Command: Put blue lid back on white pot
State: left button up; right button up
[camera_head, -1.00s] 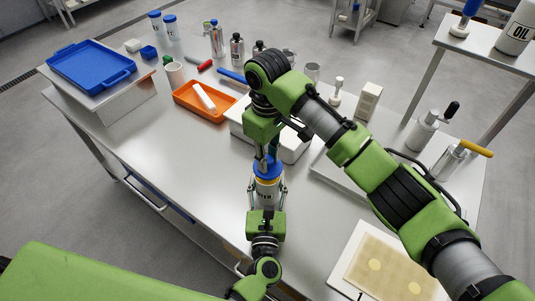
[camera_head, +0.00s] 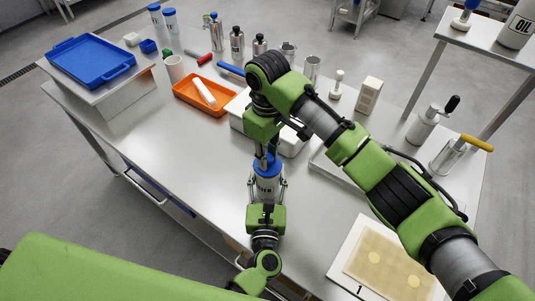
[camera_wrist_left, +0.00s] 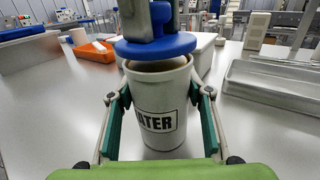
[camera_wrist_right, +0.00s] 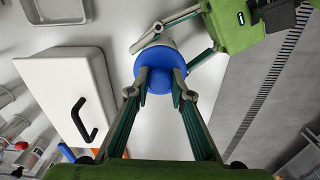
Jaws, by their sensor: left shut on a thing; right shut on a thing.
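The white pot (camera_head: 265,191), with a dark label ending in "ATER" in the left wrist view (camera_wrist_left: 150,100), stands upright between the fingers of my left gripper (camera_head: 267,186), which is shut on it from both sides. My right gripper (camera_head: 268,152) comes down from above and is shut on the knob of the blue lid (camera_head: 267,167). The lid is over the pot's mouth. In the left wrist view the lid (camera_wrist_left: 155,48) sits slightly above the near rim, which still shows below it. The far side of the rim is hidden.
A white box (camera_wrist_right: 68,88) with a black handle stands close behind the pot. An orange tray (camera_head: 190,105) is to the left, a metal tray (camera_wrist_left: 275,85) to the right. A board (camera_head: 348,262) marked 1 lies at the front right. The table left of the pot is clear.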

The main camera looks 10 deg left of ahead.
jog(key=shift+f, duration=0.65)
jog(key=o, duration=1)
notch_tip(320, 180, up, 12)
pick_arm(q)
jog(key=o, duration=1.7)
jog(key=shift+c, duration=0.2)
